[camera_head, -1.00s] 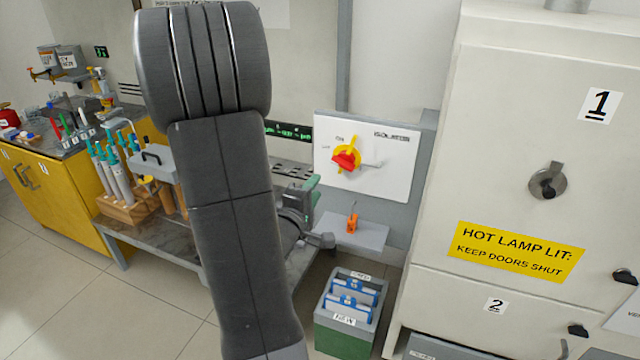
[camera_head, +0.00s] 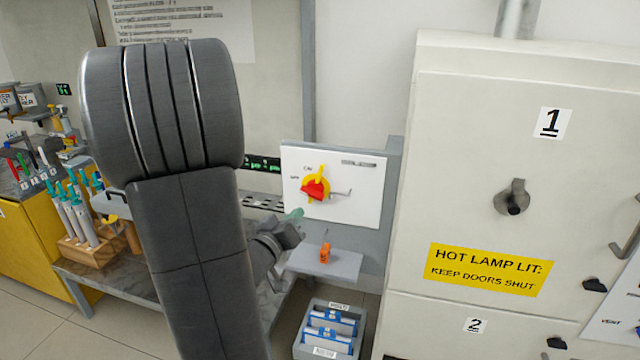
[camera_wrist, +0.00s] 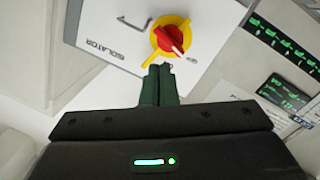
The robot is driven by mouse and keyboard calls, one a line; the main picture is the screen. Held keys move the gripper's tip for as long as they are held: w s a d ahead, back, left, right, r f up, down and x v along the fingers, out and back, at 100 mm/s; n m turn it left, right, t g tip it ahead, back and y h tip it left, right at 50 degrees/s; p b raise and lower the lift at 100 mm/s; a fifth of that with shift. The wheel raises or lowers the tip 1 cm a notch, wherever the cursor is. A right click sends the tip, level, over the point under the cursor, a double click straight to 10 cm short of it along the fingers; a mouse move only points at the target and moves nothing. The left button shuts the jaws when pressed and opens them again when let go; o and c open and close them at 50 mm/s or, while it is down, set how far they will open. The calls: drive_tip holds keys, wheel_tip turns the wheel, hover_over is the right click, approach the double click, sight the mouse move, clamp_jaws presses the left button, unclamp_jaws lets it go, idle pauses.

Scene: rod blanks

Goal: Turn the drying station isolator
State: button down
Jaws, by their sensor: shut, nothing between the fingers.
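The isolator is a red rotary handle on a yellow disc (camera_head: 315,189), mounted on a white panel (camera_head: 355,205) left of the large cabinet. A thin metal hook or hasp sticks out to the right of the handle. In the wrist view the red handle (camera_wrist: 168,40) is just beyond my fingertips, and the panel (camera_wrist: 100,30) reads ISOLATOR. My gripper (camera_wrist: 160,70) is shut and empty, its green fingers together close below the yellow disc; contact cannot be told.
A small grey shelf (camera_head: 335,264) with an orange padlock-like item (camera_head: 325,252) juts out below the panel. A grey box (camera_head: 305,345) with blue-and-white items stands below. The cabinet (camera_head: 480,130) is close on the right. A bench with tools in a wooden rack (camera_head: 75,255) is left.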

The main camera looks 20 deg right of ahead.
sight(315, 187)
drive_tip(key=w+d+r+m+g, duration=0.1)
drive_tip(key=d+m, duration=0.3)
drive_tip(key=m, duration=0.6)
drive_tip(key=w+d+r+m+g+h, duration=0.1)
drive_tip(key=d+m, duration=0.3)
drive_tip(key=m, duration=0.5)
drive_tip(key=w+d+r+m+g, duration=0.1)
drive_tip(key=w+d+m, duration=0.2)
drive_tip(key=m, duration=0.7)
drive_tip(key=shift+w+d+m, duration=0.3)
drive_tip(key=shift+d, duration=0.35)
drive_tip(key=w+a, duration=0.1)
drive_tip(key=w+a+r+p, duration=0.1)
drive_tip(key=shift+a, duration=0.35)
drive_tip(key=shift+w+a, duration=0.15)
drive_tip(key=shift+a, duration=0.1)
drive_tip(key=shift+h, duration=0.3)
